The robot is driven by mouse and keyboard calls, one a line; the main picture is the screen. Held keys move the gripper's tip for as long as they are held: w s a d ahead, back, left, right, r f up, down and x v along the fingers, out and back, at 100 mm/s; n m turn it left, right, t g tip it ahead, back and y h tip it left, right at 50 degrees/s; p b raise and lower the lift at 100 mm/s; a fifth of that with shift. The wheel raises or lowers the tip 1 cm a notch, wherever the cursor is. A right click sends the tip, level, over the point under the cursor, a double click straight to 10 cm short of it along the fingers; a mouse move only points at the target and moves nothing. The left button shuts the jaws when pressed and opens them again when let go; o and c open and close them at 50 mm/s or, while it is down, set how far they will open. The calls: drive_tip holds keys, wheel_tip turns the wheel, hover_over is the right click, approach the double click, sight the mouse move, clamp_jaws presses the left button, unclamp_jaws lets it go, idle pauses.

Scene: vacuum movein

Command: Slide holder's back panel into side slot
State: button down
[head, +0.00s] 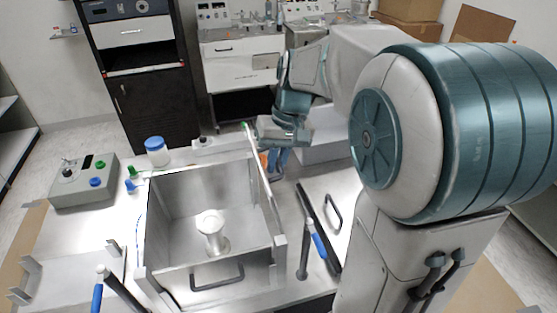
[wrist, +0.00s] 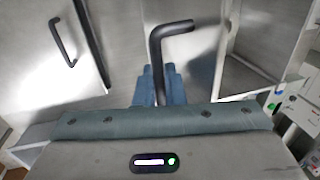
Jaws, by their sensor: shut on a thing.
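An open-topped metal box, seemingly the holder (head: 160,235), stands on the bench in the head view, with a pale spool-shaped piece (head: 211,230) inside. Its near wall carries a dark handle (head: 217,277). My gripper (head: 277,160) is just outside the box's right wall, toward the back. In the wrist view, my gripper's blue fingers (wrist: 160,88) are shut on a black bent handle (wrist: 157,48). The handle stands before a grey metal surface; I cannot tell whether this is the back panel. The fingertips and slot are not clear.
A control box (head: 84,182), white jar (head: 157,151) and fixture (head: 70,275) are on the left. My arm fills the right side.

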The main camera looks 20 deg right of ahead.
drive_tip(key=shift+s+a+r, duration=0.1)
drive_tip(key=shift+a+r, duration=0.1)
drive_tip(key=shift+a, duration=0.8)
drive_tip(key=shift+a+f, duration=0.2)
drive_tip(key=shift+f, duration=0.25)
idle(0.6)
